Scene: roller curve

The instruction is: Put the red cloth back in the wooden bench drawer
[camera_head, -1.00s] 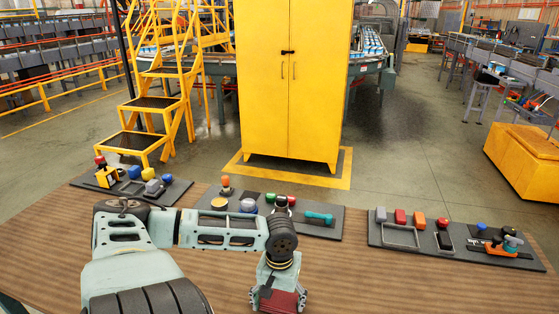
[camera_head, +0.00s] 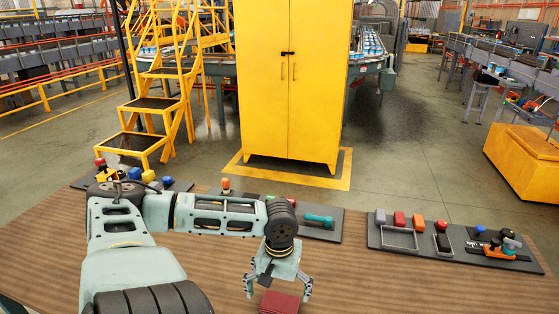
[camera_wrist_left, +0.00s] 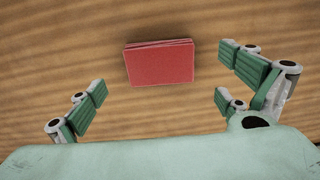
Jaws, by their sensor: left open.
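The red cloth (camera_head: 279,302) is a flat folded rectangle lying on the brown wooden tabletop at the bottom of the head view, cut by the picture's edge. It shows whole in the left wrist view (camera_wrist_left: 159,63), with layered folds along its far edge. My left gripper (camera_head: 278,289) is open, with its fingers spread wide on either side of the cloth. Nothing is between its green pads in the left wrist view (camera_wrist_left: 160,105). The cloth is apart from the fingers. The bench drawer is not in view, and neither is my right gripper.
Dark boards with tools and coloured parts lie along the far table edge: one at the left (camera_head: 178,186), one in the middle (camera_head: 335,232), one at the right (camera_head: 385,241). The tabletop (camera_head: 400,285) right of the cloth is clear. A yellow cabinet (camera_head: 265,110) stands beyond.

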